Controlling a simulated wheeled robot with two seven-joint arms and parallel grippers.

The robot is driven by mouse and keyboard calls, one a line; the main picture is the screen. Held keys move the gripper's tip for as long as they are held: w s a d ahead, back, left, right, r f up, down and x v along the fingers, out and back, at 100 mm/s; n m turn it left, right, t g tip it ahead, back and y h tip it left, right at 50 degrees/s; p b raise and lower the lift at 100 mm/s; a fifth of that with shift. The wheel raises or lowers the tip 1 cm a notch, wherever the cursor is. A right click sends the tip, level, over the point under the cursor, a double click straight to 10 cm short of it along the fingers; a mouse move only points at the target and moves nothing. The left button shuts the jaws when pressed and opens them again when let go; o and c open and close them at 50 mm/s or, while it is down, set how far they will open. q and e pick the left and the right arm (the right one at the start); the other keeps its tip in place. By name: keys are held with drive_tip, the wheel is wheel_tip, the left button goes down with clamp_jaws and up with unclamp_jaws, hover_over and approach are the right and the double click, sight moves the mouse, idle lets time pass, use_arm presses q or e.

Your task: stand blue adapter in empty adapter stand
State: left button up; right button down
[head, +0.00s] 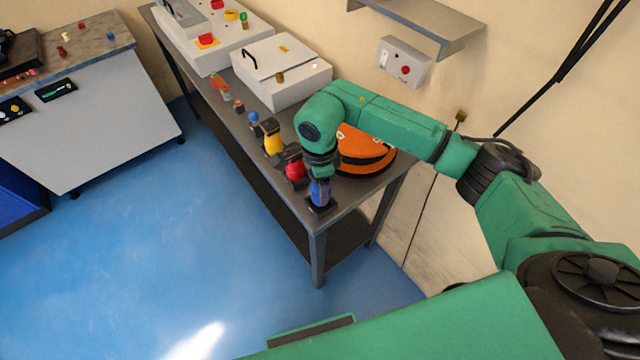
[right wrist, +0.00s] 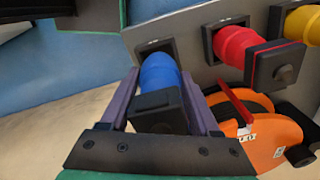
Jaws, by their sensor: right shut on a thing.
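The blue adapter (head: 319,192) is upright at the near end of the dark bench, at an adapter stand (head: 319,208). My right gripper (head: 320,179) comes down on it from above. In the right wrist view the purple fingers are shut on both sides of the blue adapter (right wrist: 160,72), whose dark square end faces the camera. Its far end meets the dark square stand (right wrist: 155,45); I cannot tell whether it is fully seated. My left gripper is not in view.
A red adapter (head: 295,170) and a yellow adapter (head: 273,144) stand in a row beside it. An orange round case (head: 362,150) lies behind, close to my right arm. A white box (head: 282,72) is farther along. The bench edge is close; blue floor lies left.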

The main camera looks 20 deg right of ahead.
idle(0.4)
idle(0.3)
idle(0.4)
drive_tip(key=shift+b, duration=0.5)
drive_tip(key=shift+b, duration=0.3)
drive_tip(key=shift+f+b, duration=1.55)
drive_tip(key=shift+b, duration=0.15)
drive_tip(key=shift+c, duration=0.2)
unclamp_jaws()
